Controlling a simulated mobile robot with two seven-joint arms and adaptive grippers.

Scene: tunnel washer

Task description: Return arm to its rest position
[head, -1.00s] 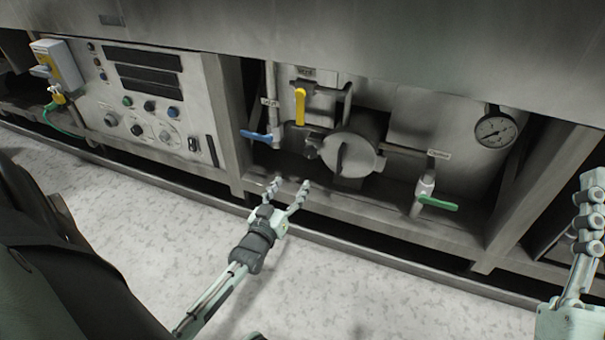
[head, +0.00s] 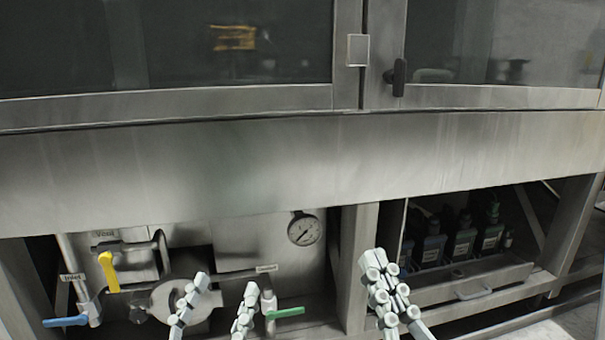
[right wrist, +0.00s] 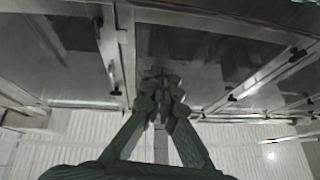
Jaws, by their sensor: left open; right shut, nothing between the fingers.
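My left gripper (head: 218,305) is at the bottom of the head view, in front of the valve compartment. Its two fingers stand apart with nothing between them. My right gripper (head: 385,280) is to its right, in front of the post beside the compartment with the bottles. Its fingers are together and hold nothing. In the right wrist view the right gripper (right wrist: 160,85) also shows with its fingers closed, with the washer's framed panels behind it. Both grippers appear apart from the machine, though the exact gap cannot be told.
The valve compartment has a yellow handle (head: 108,272), a blue handle (head: 66,321), a green handle (head: 286,312) and a gauge (head: 304,229). Several dark bottles (head: 461,243) stand in a tray at the right. A door with a black handle (head: 398,77) is above. Floor shows at lower right.

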